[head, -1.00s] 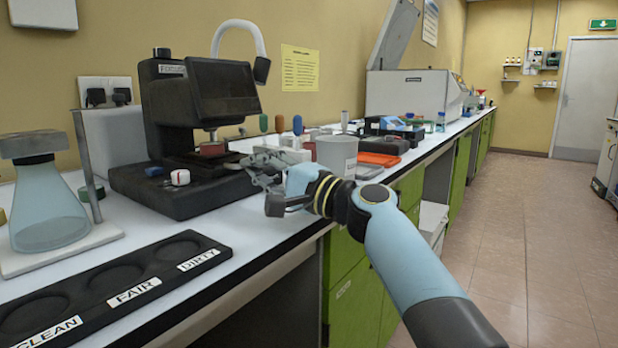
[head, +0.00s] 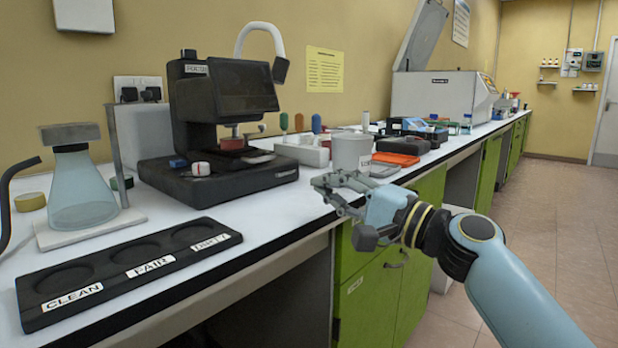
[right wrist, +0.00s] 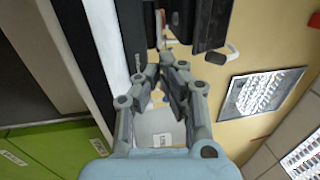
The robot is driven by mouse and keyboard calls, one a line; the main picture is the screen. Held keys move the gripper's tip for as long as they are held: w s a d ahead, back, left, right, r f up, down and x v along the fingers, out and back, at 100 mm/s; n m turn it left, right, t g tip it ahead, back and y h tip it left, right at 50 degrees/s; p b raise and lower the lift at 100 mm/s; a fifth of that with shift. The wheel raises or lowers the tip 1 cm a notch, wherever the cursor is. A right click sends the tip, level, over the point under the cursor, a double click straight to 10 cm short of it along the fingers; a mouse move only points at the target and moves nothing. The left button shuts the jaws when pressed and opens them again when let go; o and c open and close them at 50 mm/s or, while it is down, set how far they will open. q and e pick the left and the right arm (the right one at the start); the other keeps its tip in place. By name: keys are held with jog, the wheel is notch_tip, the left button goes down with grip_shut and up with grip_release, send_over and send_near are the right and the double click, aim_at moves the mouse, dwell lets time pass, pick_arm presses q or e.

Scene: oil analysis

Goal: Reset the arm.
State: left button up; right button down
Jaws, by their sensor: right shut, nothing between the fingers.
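My right gripper (head: 328,184) is in the head view, in front of the bench edge near the middle of the picture. Its fingers point left, and nothing is between them. In the right wrist view the gripper (right wrist: 168,62) shows its fingers drawn together at the tips, empty. My right arm comes in from the lower right and is clear of the bench top. My left gripper is not in view.
The black microscope-like device (head: 222,110) stands on the bench. A black tray (head: 95,300) marked CLEAN, FAIR and DIRTY lies at front left. A flask (head: 80,190) stands behind it. A grey cup (head: 351,153) stands just behind my gripper. The floor at right is clear.

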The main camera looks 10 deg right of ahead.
jog(key=s+d+f+n+g+h, duration=0.2)
jog(key=s+f+n+g+h, duration=0.55)
jog(key=s+f, duration=1.25)
jog(key=s+d+f+n+g+h, duration=0.1)
jog(key=s+d+n+g+h, duration=0.15)
jog(key=s+d, duration=0.5)
jog(key=s+d+f+n+g+h, duration=0.1)
jog(key=s+d+f+g+h, duration=0.2)
jog(key=s, duration=0.7)
jog(key=s+d+f+g+p, duration=0.1)
jog(key=s+d+f+p, duration=0.15)
jog(key=f, duration=1.95)
pick_arm(q)
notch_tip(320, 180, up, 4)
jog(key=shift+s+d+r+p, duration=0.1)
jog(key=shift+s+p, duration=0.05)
jog(key=shift+p, duration=0.8)
pick_arm(e)
jog(key=s+d+f, duration=0.1)
jog(key=s+f, duration=0.5)
jog(key=s, duration=0.3)
jog(key=s+d+f+g, duration=0.1)
jog(key=s+f, duration=0.6)
jog(key=s, duration=0.3)
jog(key=shift+s+h, duration=0.15)
jog(key=shift+h, duration=0.15)
